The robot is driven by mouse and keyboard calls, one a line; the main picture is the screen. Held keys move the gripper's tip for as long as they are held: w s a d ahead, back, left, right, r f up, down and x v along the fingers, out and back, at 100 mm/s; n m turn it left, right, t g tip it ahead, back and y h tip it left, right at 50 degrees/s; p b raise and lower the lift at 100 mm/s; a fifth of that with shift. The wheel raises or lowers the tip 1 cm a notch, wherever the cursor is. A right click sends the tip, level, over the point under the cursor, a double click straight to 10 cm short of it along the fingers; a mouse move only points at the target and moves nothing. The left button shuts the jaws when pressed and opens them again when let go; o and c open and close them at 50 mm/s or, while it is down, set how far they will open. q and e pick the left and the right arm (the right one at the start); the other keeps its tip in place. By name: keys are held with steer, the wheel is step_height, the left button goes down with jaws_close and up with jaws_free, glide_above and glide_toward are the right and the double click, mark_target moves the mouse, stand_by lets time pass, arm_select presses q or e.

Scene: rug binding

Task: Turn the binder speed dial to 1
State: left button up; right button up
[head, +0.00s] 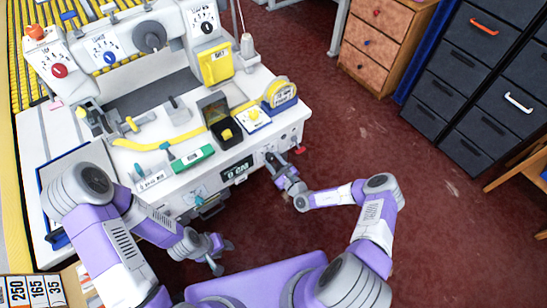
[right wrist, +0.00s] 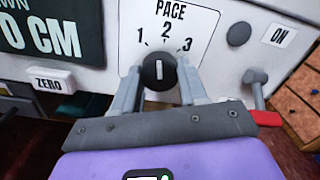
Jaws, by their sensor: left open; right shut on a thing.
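The speed dial is a black knob (right wrist: 160,70) on a white plate (right wrist: 190,22) marked PACE with 1, 2 and 3, seen in the right wrist view. Its white mark stands about upright, toward the 2. My right gripper (right wrist: 159,82) is shut on the knob, with one finger at each side. In the head view my right gripper (head: 275,163) is at the machine's front panel and hides the knob. My left gripper (head: 222,257) is open and empty, low in front of the machine.
A ZERO label (right wrist: 49,80) and a dark CM display (right wrist: 50,35) are to the left. A wooden drawer unit (head: 382,45) stands beyond the machine.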

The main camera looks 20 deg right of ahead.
steer(key=n+p, duration=0.3)
steer(key=shift+r, duration=0.2)
steer(key=shift+f+n+p, duration=0.2)
steer(key=shift+n+p, duration=1.25)
steer(key=shift+n, duration=0.25)
steer(key=shift+d, duration=0.1)
steer(key=o, duration=1.1)
steer(key=shift+c, duration=0.2)
steer(key=p+v, duration=0.1)
steer(key=v, duration=0.6)
steer(key=shift+s, duration=0.25)
